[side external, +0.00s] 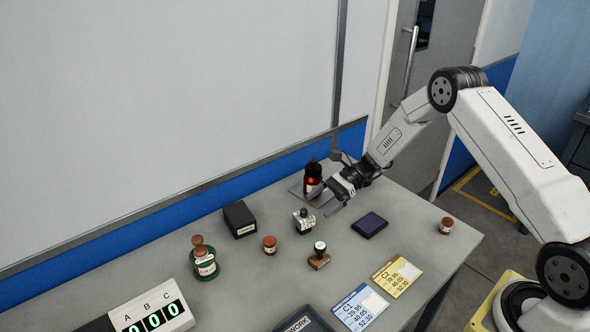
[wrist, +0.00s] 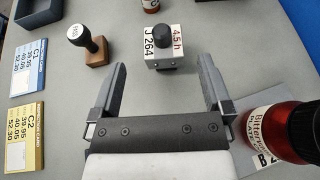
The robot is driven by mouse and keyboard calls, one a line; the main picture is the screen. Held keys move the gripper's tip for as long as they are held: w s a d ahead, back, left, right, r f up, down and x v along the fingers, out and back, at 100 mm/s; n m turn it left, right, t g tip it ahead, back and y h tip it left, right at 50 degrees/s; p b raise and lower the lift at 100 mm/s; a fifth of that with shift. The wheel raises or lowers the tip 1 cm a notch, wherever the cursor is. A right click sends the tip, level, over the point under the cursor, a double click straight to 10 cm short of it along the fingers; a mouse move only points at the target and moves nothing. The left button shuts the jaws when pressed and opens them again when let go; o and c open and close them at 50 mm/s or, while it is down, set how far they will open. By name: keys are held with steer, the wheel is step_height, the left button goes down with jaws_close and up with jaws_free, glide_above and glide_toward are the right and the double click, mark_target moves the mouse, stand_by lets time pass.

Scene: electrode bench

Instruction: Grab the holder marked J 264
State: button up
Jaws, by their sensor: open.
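My gripper is open and empty. In the side view the holder (side external: 304,221) stands on the bench to the left of my gripper (side external: 326,198), apart from it. Its label is too small to read there.
A red bottle (side external: 313,178) stands on a mat close behind my gripper; it also shows at the wrist view's right (wrist: 290,132). Cards C1 (side external: 360,307) and C2 (side external: 397,276) lie in front.

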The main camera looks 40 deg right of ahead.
mark_target(298, 217)
steer(key=shift+w+d, duration=0.1)
steer(key=shift+w, duration=0.05)
steer(key=shift+x, duration=1.35)
steer(key=shift+x, duration=2.6)
jaws_close()
